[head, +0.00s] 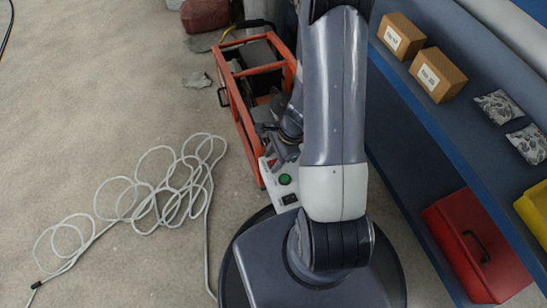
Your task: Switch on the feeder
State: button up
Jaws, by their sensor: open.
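A pale control box (272,187) sits low beside an orange-framed machine, partly covered by my arm. It carries a round green button (285,179) and a black switch (289,198) below it. A small red mark shows on its upper part. I cannot tell for certain that this box is the feeder. My gripper (282,148) is open, just above the upper end of the box, partly hidden by my own arm. I cannot tell whether it touches the box. The switch position is too small to read.
The orange-framed machine (236,112) stands behind the box. A pale cable (150,200) lies in loops on the floor at left. A blue shelf (440,125) at right holds two cartons (438,75) and patterned packets; a red case (478,245) is below. Left floor is mostly clear.

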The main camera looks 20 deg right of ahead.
jog(key=shift+c, duration=0.3)
grip_shut()
jog(key=shift+s+a+r+h+p, duration=0.1)
jog(key=shift+a+r+h+p, duration=0.35)
jog(key=shift+p, duration=0.8)
jog(key=shift+d+f+h+p, duration=0.1)
jog(key=shift+f+h+p, duration=0.15)
jog(key=shift+h+p, duration=0.6)
jog(key=shift+f+p, duration=0.2)
jog(key=shift+p, duration=0.4)
jog(key=shift+o, duration=0.3)
grip_release()
